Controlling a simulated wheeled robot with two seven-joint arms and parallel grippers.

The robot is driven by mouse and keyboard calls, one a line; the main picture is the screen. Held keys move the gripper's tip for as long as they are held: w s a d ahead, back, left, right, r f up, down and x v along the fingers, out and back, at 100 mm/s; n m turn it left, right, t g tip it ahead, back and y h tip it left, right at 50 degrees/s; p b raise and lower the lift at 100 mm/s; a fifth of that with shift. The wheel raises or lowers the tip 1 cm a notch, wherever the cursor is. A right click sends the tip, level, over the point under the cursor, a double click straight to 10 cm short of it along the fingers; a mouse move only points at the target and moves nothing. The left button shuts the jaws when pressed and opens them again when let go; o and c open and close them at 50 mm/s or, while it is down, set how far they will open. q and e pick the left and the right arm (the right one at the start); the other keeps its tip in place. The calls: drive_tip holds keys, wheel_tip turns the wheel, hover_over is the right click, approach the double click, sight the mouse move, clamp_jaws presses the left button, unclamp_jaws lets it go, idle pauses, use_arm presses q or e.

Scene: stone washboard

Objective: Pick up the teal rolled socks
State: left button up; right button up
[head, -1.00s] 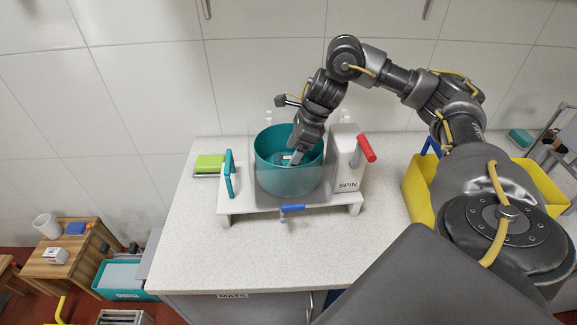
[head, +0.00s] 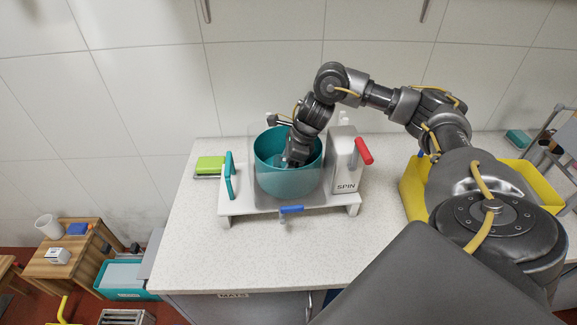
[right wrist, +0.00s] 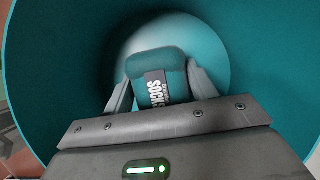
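The teal rolled socks (right wrist: 158,72), with a dark "SOCKS" label, sit deep inside the teal drum (head: 287,184) on the white spin stand. My right gripper (right wrist: 160,82) reaches down into the drum, its two fingers on either side of the socks. No clear gap shows between fingers and socks, but I cannot tell whether they grip. In the head view the drum wall hides the socks and most of my right gripper (head: 293,160). My left gripper is not in view.
The stand has a red-handled SPIN box (head: 345,165) to the drum's right and a blue lever (head: 291,209) in front. A green block (head: 209,163) lies left. A yellow bin (head: 413,190) stands right. The front counter is clear.

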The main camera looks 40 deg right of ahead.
drive_tip(key=c, duration=0.7)
drive_tip(key=shift+o, duration=0.2)
drive_tip(key=shift+r, duration=0.1)
drive_tip(key=shift+r+b, duration=0.3)
drive_tip(key=shift+r, duration=0.25)
wheel_tip(320, 180, up, 9)
drive_tip(key=shift+p, duration=0.45)
